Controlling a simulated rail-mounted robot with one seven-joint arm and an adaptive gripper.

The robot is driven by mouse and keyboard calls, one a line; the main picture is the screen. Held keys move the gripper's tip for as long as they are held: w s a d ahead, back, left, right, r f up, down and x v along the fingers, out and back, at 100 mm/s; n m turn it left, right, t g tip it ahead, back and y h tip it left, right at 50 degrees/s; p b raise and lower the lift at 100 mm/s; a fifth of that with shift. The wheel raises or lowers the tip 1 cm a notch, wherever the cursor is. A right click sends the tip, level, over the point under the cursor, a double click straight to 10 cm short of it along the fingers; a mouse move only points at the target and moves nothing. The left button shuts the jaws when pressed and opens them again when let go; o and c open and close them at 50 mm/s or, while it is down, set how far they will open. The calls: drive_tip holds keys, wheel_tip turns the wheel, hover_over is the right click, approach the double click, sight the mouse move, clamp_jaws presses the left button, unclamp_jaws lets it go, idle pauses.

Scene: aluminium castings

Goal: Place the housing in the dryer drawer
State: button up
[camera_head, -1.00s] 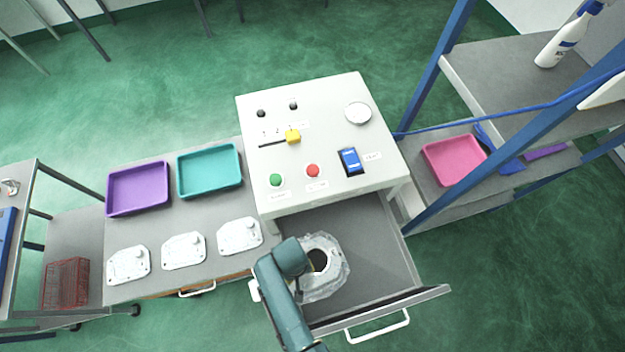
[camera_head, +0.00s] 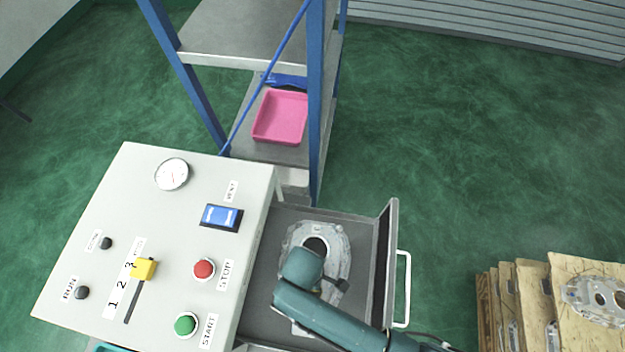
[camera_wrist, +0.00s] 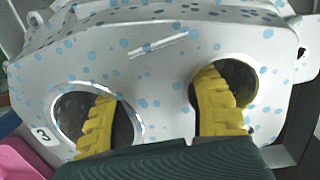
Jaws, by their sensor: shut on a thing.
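The housing (camera_head: 338,262) is a pale metal casting with a large round opening, in or just over the open dryer drawer (camera_head: 262,290). I cannot tell whether it touches the drawer floor. In the wrist view the housing (camera_wrist: 160,60) is silvery, with blue speckles, two large holes and a tag reading 3. My gripper (camera_wrist: 155,98) has one yellow finger in each hole and is shut on the housing. In the head view my gripper's wrist (camera_head: 303,270) covers part of the housing; the fingers are hidden there.
The dryer's panel (camera_head: 150,220) with buttons and a yellow slider stands left of the drawer. The drawer front (camera_head: 386,265) and its handle are at the right. A shelf rack with a pink tray (camera_head: 280,117) is behind. Wooden crates (camera_head: 535,300) with castings stand at lower right.

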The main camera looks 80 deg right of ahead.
drive_tip(key=shift+w+f+b, duration=0.15)
drive_tip(key=shift+f+b, duration=0.05)
drive_tip(key=shift+f, duration=1.25)
drive_tip(key=shift+w+f+b, duration=0.1)
drive_tip(key=shift+f+b, duration=0.05)
drive_tip(key=shift+f, duration=1.25)
drive_tip(key=o, duration=0.8)
drive_tip(key=shift+s+f, duration=0.1)
drive_tip(key=shift+f, duration=0.1)
drive_tip(key=o, duration=0.4)
drive_tip(key=shift+r, duration=0.15)
drive_tip(key=r, duration=0.4)
drive_tip(key=w+r+p, duration=0.1)
drive_tip(key=r, duration=0.7)
drive_tip(key=shift+w+a+p, duration=0.15)
drive_tip(key=shift+a+p, duration=0.15)
drive_tip(key=shift+a, duration=0.05)
